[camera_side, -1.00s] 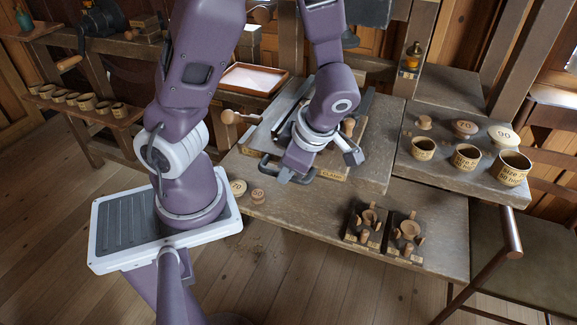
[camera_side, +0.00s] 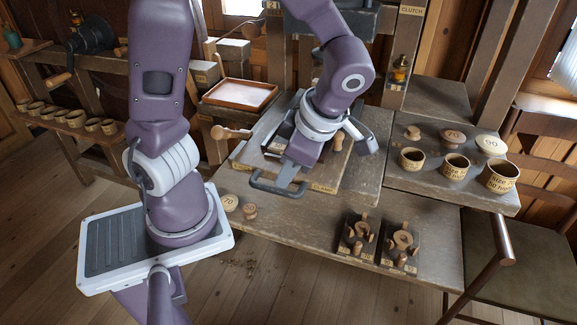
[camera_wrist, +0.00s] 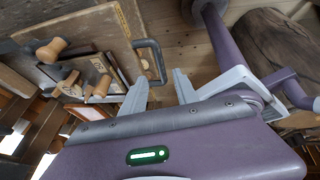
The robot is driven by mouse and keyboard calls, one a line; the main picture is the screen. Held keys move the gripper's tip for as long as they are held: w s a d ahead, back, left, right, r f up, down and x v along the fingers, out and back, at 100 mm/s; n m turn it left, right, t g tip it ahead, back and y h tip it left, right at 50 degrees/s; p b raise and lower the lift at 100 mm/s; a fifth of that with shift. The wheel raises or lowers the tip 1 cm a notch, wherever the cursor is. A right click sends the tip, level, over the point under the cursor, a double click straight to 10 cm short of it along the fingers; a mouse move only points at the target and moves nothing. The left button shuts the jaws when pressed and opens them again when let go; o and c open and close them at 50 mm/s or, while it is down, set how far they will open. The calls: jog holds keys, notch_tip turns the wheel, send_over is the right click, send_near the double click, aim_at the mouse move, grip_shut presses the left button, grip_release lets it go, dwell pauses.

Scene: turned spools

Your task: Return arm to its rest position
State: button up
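My gripper (camera_side: 292,172) hangs over the workbench board in the side view, pointing down beside a dark handle (camera_side: 278,188). In the wrist view its two fingers (camera_wrist: 160,90) are spread apart with nothing between them. The upper arm is bent, with the forearm reaching over the bench. Two dark stands (camera_side: 357,238) with wooden parts sit at the front right. Whether the gripper touches the handle cannot be told.
Several labelled cups (camera_side: 455,167) and lids (camera_side: 490,146) stand on the right shelf. A wooden tray (camera_side: 240,95) lies behind. A wooden mallet-like knob (camera_side: 230,133) sticks out at the board's left. A chair (camera_side: 520,240) is at the right. The bench front middle is clear.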

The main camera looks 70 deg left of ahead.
jog(key=s+d+r+m+t+h, duration=0.2)
jog(key=r+m, duration=0.4)
jog(key=m, duration=0.7)
jog(key=s+d+r+m+t+h, duration=0.1)
jog(key=s+r+m+t, duration=0.3)
jog(key=m, duration=1)
jog(key=shift+d+r+m+t+h, duration=0.35)
jog(key=shift+r+t+h, duration=0.4)
jog(key=shift+r, duration=0.2)
